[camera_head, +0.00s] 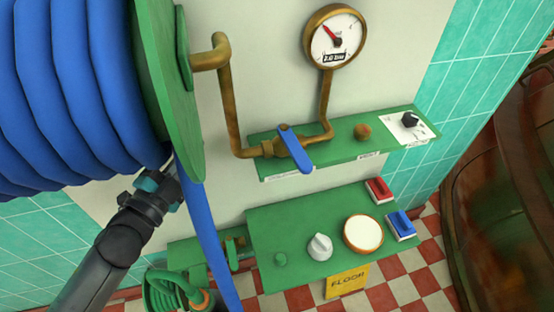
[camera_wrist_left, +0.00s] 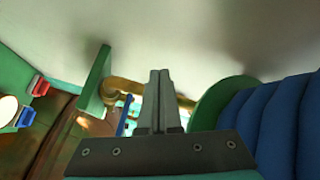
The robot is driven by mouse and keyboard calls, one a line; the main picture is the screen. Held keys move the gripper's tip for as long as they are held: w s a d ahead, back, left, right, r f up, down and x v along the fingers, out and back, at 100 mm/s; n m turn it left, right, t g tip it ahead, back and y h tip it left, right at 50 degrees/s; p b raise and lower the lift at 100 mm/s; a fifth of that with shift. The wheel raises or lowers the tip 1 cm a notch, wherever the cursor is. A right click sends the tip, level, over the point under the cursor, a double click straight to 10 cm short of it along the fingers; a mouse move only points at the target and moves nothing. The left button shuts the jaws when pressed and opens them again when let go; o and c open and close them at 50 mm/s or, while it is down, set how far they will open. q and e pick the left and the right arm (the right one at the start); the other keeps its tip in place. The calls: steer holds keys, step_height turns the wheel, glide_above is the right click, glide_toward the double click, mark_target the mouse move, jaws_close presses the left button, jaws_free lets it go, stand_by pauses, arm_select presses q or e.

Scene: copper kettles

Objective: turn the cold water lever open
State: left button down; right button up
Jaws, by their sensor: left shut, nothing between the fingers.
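The blue lever (camera_head: 294,148) sits on a brass valve in the pipe (camera_head: 230,105) below the round gauge. It slants down and to the right, across the line of the pipe. In the left wrist view the lever (camera_wrist_left: 122,116) shows as a thin blue strip left of the fingers. My left gripper (camera_wrist_left: 159,75) is shut and empty, its two fingers pressed together. In the head view my left arm ends by the green reel, left of the lever and apart from it; its fingertips are hidden there. My right gripper is not in view.
The green reel (camera_head: 165,75) with thick blue hose (camera_head: 70,90) fills the upper left; a strand hangs down. A gauge (camera_head: 335,38) is above. The green shelf (camera_head: 345,149) has a black knob (camera_head: 410,119). A lower green panel (camera_head: 290,220) carries knobs and red and blue switches.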

arm_select(q)
steer(key=s+d+m+g+h, duration=0.2)
steer(key=d+m+g+h, duration=0.1)
steer(key=m+h, duration=0.35)
steer(key=m+g+h, duration=0.3)
steer(key=m+g, duration=0.4)
steer(key=m, duration=0.2)
glide_toward(294, 147)
steer(key=shift+n+g, duration=0.25)
steer(key=shift+g, duration=0.05)
steer(key=d, duration=0.2)
steer(key=d+p, duration=0.1)
steer(key=d, duration=0.3)
steer(key=shift+w+f, duration=0.35)
steer(key=shift+w, duration=0.05)
